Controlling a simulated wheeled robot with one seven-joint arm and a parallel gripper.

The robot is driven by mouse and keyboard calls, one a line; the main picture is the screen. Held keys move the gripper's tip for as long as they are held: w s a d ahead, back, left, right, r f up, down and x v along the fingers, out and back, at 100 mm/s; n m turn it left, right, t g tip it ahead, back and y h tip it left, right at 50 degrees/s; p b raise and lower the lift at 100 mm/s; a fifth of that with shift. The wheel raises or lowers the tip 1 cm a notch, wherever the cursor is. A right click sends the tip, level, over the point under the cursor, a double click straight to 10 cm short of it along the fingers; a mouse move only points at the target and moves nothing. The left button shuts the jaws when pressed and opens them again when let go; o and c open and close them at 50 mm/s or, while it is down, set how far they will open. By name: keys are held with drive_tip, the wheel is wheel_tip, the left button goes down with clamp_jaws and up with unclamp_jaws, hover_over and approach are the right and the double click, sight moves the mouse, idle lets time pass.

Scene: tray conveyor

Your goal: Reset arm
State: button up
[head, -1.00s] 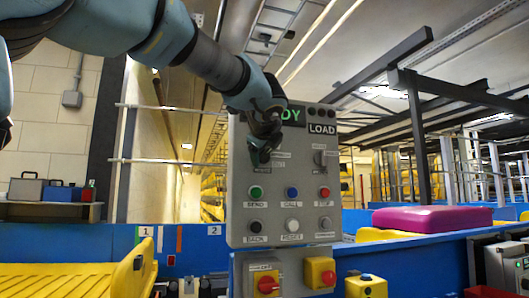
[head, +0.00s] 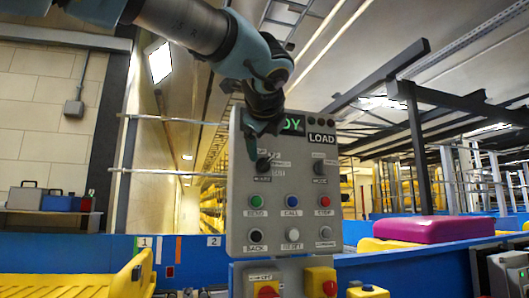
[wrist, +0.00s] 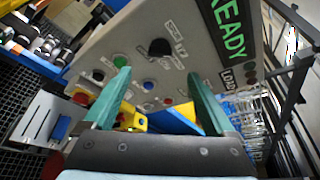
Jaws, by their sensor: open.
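My gripper (head: 262,122) is in front of the upper left of a grey control panel (head: 240,190) in the head view. In the wrist view my gripper (wrist: 160,98) has its two teal fingers spread apart, with nothing between them. The panel (wrist: 205,50) fills the upper middle of that view, with a black knob (wrist: 159,47) and a green READY display. In the head view the panel carries a black knob (head: 263,165), a mode knob (head: 319,166), and green, blue and red buttons above a lower row. My arm covers part of the display.
A yellow slatted tray (head: 75,285) lies at lower left, and a magenta load (head: 432,229) sits at right. A blue barrier (head: 390,258) runs behind. Toolboxes (head: 38,197) rest on a shelf at far left.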

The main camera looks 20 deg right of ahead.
drive_tip(key=shift+s+a+r, duration=0.1)
drive_tip(key=shift+s+a, duration=0.1)
drive_tip(key=shift+s, duration=0.2)
drive_tip(key=w+a+f+n+g+y+p, duration=0.25)
drive_tip(key=a+f+n, duration=0.2)
drive_tip(key=f, duration=0.45)
drive_tip(key=w+a+f+n+g+y+p, duration=0.15)
drive_tip(key=w+a+f+n, duration=0.3)
drive_tip(key=f, duration=0.45)
drive_tip(key=w+a+f+n+g+y+p, duration=0.1)
drive_tip(key=w+a+f+n+g, duration=0.15)
drive_tip(key=a+f+n, duration=0.4)
drive_tip(key=s+a+f+n+g+p, duration=0.2)
drive_tip(key=s+a+f+n, duration=0.3)
drive_tip(key=f, duration=0.5)
drive_tip(key=s+a+f+n+g+y+p, duration=0.1)
drive_tip(key=s+a+f+n+g+p, duration=0.1)
drive_tip(key=s+a+f+n, duration=0.3)
drive_tip(key=a+f+n+g, duration=0.1)
drive_tip(key=a+f+n, duration=0.3)
drive_tip(key=a, duration=0.2)
drive_tip(key=shift+s+f+g, duration=0.2)
drive_tip(key=shift+f+g, duration=0.15)
drive_tip(key=shift+c, duration=0.2)
